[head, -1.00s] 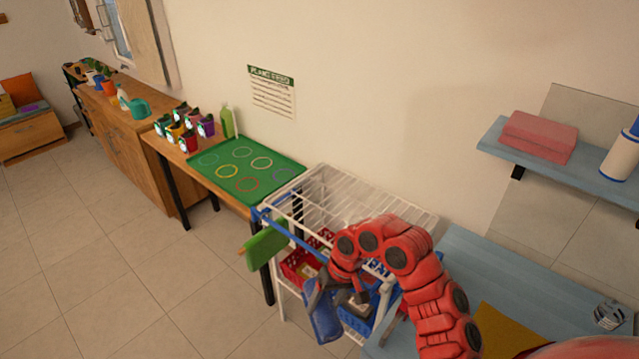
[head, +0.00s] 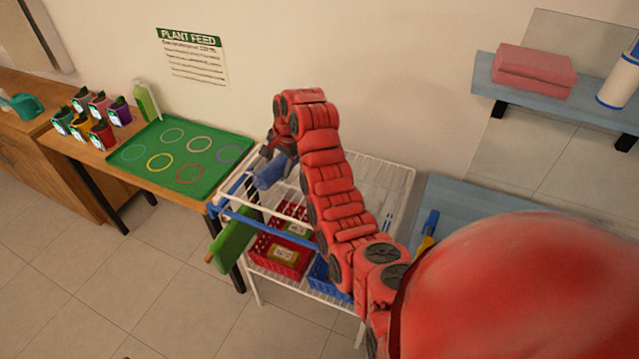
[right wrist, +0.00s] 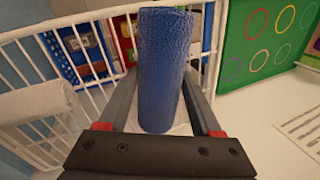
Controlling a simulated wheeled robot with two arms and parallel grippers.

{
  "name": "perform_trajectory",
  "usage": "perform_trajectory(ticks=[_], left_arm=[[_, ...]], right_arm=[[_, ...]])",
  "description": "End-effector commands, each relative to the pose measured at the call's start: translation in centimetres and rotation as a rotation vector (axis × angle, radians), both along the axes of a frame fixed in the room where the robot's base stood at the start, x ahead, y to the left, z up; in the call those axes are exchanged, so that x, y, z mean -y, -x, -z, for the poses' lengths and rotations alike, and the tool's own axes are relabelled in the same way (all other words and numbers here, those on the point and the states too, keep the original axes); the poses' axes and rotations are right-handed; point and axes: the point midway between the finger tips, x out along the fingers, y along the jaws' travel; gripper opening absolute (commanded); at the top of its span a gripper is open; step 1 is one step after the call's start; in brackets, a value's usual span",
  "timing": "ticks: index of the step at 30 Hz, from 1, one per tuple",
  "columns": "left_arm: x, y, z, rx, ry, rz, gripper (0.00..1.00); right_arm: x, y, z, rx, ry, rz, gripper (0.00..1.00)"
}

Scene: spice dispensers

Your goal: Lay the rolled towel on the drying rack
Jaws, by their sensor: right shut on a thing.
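The rolled towel is a blue fuzzy roll (head: 270,172) in my right gripper (head: 277,156). It also shows in the right wrist view (right wrist: 161,65), lengthwise between the two fingers, which are shut on it. The drying rack is the white wire top (head: 378,188) of a cart. The gripper and towel are over the rack's left part in the head view; the towel's contact with the wires cannot be told. My right arm covers the middle of the rack. My left gripper is not in view.
Red baskets (head: 280,256) sit below the rack. A green item (head: 229,236) hangs at its left side. A green tray (head: 205,141) lies on the table to the left. A whitish roll (right wrist: 35,100) shows at the left in the right wrist view. A blue table (head: 465,207) stands right.

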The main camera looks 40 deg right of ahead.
Motion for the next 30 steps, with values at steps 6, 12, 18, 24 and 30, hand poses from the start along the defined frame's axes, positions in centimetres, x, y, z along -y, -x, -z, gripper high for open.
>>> perform_trajectory(ticks=[6, 12, 18, 24, 30], left_arm=[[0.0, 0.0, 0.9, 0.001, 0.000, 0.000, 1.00], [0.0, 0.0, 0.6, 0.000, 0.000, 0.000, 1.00], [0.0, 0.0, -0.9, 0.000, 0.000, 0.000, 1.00], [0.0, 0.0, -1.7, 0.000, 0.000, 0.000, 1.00], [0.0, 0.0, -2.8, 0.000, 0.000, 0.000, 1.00]], right_arm=[[2.5, -0.4, -2.0, 0.000, 0.002, 0.129, 0.03], [3.3, -0.4, -2.2, -0.001, 0.000, 0.171, 0.03], [3.2, -0.2, 1.3, -0.010, -0.003, 0.173, 0.03], [3.3, -0.3, 3.7, -0.005, 0.001, 0.171, 0.03], [3.3, -0.3, 6.5, -0.005, 0.001, 0.170, 0.03]])
